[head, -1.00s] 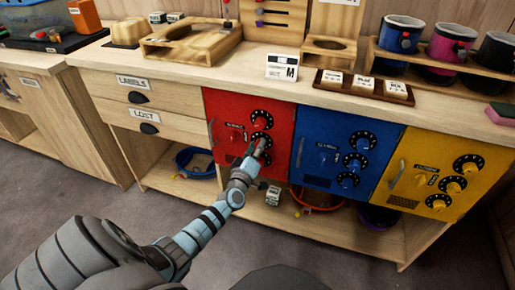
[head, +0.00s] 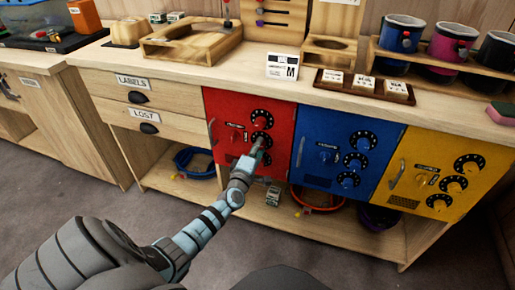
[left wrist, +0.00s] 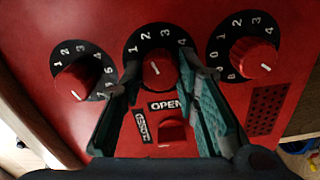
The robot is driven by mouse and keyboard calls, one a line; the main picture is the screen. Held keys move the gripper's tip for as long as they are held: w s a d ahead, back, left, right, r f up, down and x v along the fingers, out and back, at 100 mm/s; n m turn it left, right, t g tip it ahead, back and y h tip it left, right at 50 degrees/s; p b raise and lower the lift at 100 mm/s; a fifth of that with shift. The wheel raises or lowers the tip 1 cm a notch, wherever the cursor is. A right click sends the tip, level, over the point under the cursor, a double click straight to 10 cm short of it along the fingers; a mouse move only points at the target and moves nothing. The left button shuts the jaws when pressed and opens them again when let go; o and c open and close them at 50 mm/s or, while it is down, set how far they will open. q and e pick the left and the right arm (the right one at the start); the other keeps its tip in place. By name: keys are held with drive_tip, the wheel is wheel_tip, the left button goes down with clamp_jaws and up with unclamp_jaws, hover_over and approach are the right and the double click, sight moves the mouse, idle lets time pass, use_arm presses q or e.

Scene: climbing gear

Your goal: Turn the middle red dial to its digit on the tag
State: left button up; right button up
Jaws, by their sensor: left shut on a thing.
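The red door (head: 222,112) carries three black-ringed dials and an OPEN knob (left wrist: 172,132). In the left wrist view the middle red dial (left wrist: 158,72) sits between two side dials. Its white mark points up and slightly left, roughly toward the 2. My left gripper (head: 259,145) has its fingers on either side of this dial; in the wrist view its fingertips (left wrist: 158,78) close on the dial's sides. In the head view the gripper partly hides the dial. A white tag (head: 282,66) marked M stands on the counter above; its smaller print is unreadable. My right gripper is out of view.
The other red dials (left wrist: 77,82) and (left wrist: 252,58) lie close to my fingers on both sides. A blue door (head: 318,128) and a yellow door (head: 412,185) stand to the right. Below are open shelves with a blue coil (head: 195,162).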

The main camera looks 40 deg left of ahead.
use_arm(q)
drive_tip(key=shift+f, duration=0.1)
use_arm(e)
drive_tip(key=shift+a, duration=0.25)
use_arm(q)
drive_tip(key=o, duration=1.1)
drive_tip(key=shift+d, duration=0.1)
drive_tip(key=shift+o, duration=0.3)
drive_tip(key=v, duration=1.2)
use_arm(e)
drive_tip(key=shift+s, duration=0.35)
